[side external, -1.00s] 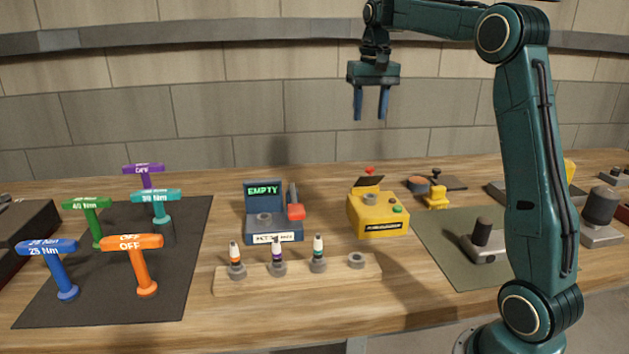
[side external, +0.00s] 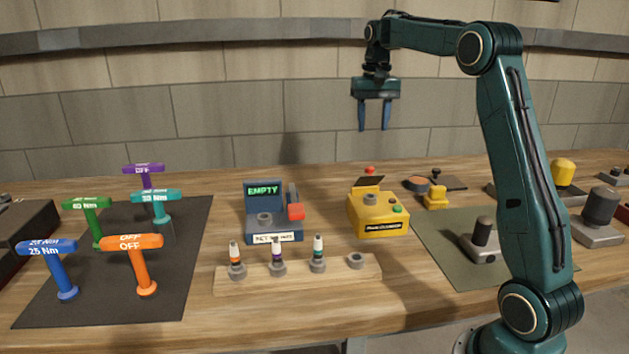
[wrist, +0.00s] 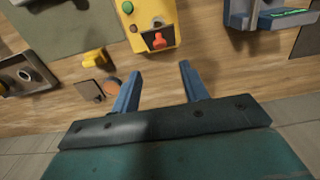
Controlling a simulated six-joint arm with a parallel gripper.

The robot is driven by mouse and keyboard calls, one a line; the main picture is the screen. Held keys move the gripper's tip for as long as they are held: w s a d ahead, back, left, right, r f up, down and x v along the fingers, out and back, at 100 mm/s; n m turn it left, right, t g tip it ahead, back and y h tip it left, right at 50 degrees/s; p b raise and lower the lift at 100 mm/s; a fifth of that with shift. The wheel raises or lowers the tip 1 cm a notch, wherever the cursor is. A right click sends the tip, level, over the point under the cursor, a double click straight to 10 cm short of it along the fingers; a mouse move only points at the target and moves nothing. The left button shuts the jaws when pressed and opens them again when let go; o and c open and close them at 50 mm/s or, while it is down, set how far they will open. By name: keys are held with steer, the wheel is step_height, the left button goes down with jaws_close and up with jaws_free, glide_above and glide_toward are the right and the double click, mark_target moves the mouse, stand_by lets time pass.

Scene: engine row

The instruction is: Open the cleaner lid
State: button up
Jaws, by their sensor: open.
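The yellow box (side external: 377,218), which I take to be the cleaner, stands on the bench with a green button, a red button and a grey round socket on top. Its dark lid plate (side external: 369,182) stands tilted up at the back edge, with a red knob (side external: 369,170) just above it. In the wrist view the yellow box (wrist: 150,18) is at the top, with the red knob (wrist: 159,41) on its near edge. My gripper (side external: 374,128) is open and empty, with its fingers pointing down, above and apart from the box. Its fingers also show in the wrist view (wrist: 161,74).
A blue tester (side external: 272,222) reading EMPTY stands left of the box. A wooden rack (side external: 300,278) with several small plugs lies in front. A small yellow stand (side external: 437,198) and a dark plate (side external: 450,182) are to the right. Coloured T-handles stand on the left mat (side external: 110,300).

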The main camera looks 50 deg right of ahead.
step_height(320, 180, down, 11)
steer(key=shift+f, duration=0.2)
stand_by(0.4)
steer(key=shift+c, duration=0.4)
jaws_close()
